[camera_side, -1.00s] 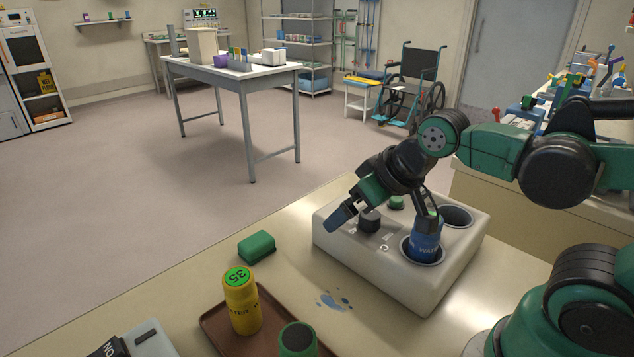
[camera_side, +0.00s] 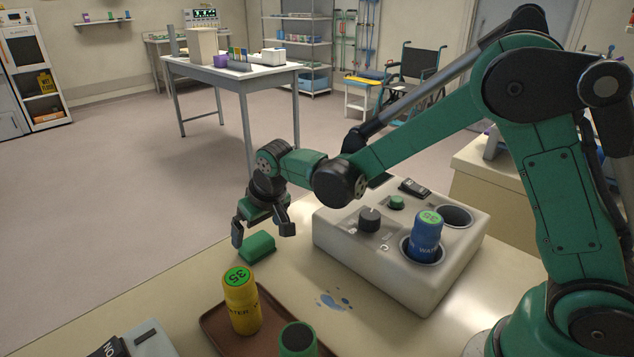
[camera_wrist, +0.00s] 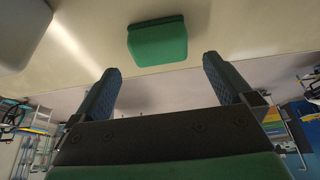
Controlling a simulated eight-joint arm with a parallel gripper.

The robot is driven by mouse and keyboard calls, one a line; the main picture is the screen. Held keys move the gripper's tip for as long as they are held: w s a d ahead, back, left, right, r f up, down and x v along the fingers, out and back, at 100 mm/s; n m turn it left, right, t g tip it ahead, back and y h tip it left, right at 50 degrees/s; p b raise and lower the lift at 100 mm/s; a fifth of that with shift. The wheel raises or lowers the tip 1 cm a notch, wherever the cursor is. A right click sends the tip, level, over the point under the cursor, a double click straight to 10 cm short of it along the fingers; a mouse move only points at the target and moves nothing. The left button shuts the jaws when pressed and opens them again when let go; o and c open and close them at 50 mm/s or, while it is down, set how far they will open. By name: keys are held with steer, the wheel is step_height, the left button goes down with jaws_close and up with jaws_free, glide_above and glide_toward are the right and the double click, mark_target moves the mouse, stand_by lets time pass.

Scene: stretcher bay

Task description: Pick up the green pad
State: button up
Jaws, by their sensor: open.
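The green pad (camera_side: 258,247) is a small rounded block lying flat on the bench near its far edge. It also shows in the wrist view (camera_wrist: 158,42), ahead of and roughly between the two fingers. My gripper (camera_side: 262,238) is open and empty, with its fingers pointing down by the pad. In the wrist view my gripper (camera_wrist: 165,80) has its fingers wide apart, with clear space between the fingertips and the pad. I cannot tell the exact height of the fingertips above the bench.
A cream warmer unit (camera_side: 350,258) holds a blue bottle (camera_side: 426,238) in one well; its other well looks empty. A blue wet patch (camera_side: 333,301) marks the bench.

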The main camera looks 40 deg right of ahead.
mark_target(256, 240)
steer(key=shift+x, duration=2.4)
steer(key=c, duration=1)
